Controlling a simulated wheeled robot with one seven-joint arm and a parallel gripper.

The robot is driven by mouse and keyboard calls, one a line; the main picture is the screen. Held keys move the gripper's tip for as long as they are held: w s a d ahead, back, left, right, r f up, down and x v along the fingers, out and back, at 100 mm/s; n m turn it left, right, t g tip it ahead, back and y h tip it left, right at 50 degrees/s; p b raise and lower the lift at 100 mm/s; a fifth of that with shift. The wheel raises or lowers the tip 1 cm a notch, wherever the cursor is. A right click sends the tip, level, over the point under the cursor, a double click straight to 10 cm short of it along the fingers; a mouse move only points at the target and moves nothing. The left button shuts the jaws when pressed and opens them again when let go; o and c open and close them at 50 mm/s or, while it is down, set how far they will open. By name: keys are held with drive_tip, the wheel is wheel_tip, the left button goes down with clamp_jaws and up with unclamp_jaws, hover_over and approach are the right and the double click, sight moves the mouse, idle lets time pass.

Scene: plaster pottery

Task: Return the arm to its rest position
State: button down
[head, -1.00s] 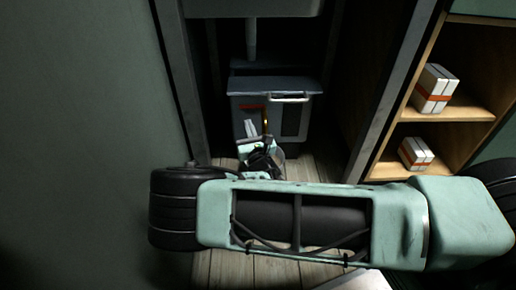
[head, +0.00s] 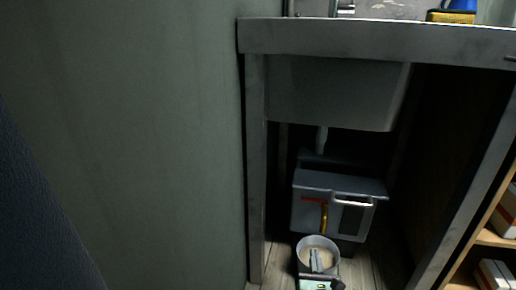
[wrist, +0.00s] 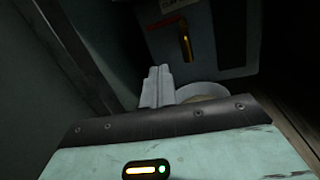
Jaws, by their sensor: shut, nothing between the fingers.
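My gripper (head: 316,262) is low in the head view, its grey fingers in front of a round pale bucket (head: 318,243). In the wrist view my gripper (wrist: 158,72) points forward with its fingers together and nothing between them. The bucket (wrist: 203,90) is just behind and right of the fingers there, its lower part hidden by my wrist housing. It holds something beige. I cannot tell how far the fingers are from its rim. Most of my arm is out of view.
A grey box (head: 312,214) with a handle and a yellow lever stands under the sink basin (head: 335,95). A metal counter leg (head: 256,180) is close to the left of my gripper. A green wall (head: 170,140) fills the left. A wooden shelf (head: 492,238) holds cartons at right.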

drive_tip(key=s+a+r+m+g+y+p, duration=0.3)
drive_tip(key=s+a+r+m+g, duration=0.4)
drive_tip(key=r+m+g, duration=0.3)
drive_tip(key=s+a+r+m+g+y+p, duration=0.2)
drive_tip(key=s+a+r+m+g+p, duration=0.1)
drive_tip(key=s+a+r+m+g, duration=0.65)
drive_tip(key=s+d+r+m+h+p, duration=0.1)
drive_tip(key=s+d+r+m+p, duration=0.1)
drive_tip(key=s+d+r, duration=0.3)
drive_tip(key=s+d+r+m+p, duration=0.1)
drive_tip(key=s+d+r+m, duration=0.15)
drive_tip(key=r, duration=0.45)
drive_tip(key=s+d+r+m+h+p, duration=0.1)
drive_tip(key=s+d+r+m+p, duration=0.1)
drive_tip(key=s+d+r, duration=0.3)
wheel_tip(320, 180, up, 37)
drive_tip(key=w+a+p, duration=0.1)
drive_tip(key=w+p, duration=0.1)
drive_tip(key=p, duration=3.4)
drive_tip(key=shift+w+r, duration=0.2)
drive_tip(key=shift+w, duration=0.05)
